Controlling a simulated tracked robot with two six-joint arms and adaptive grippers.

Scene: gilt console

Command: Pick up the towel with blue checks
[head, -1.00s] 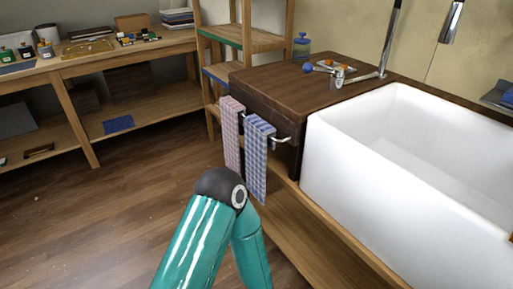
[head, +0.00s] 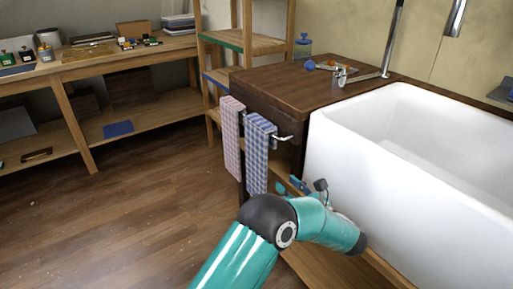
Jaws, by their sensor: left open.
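The towel with blue checks (head: 258,153) hangs over a metal rail (head: 281,138) on the side of the dark wooden counter, at the centre of the head view. A red-and-white checked towel (head: 231,138) hangs beside it on the left. My left gripper (head: 300,185) shows only in small parts above my bent teal arm, just right of the blue towel's lower part. It is open and appears apart from the towel. My arm hides much of it. My right gripper is not in view.
The white sink (head: 330,170) stands close on the right. A wooden shelf (head: 318,268) runs below it. The dark counter top (head: 290,88) is above the towels. A wooden workbench (head: 75,65) stands at the back left. The floor at left is clear.

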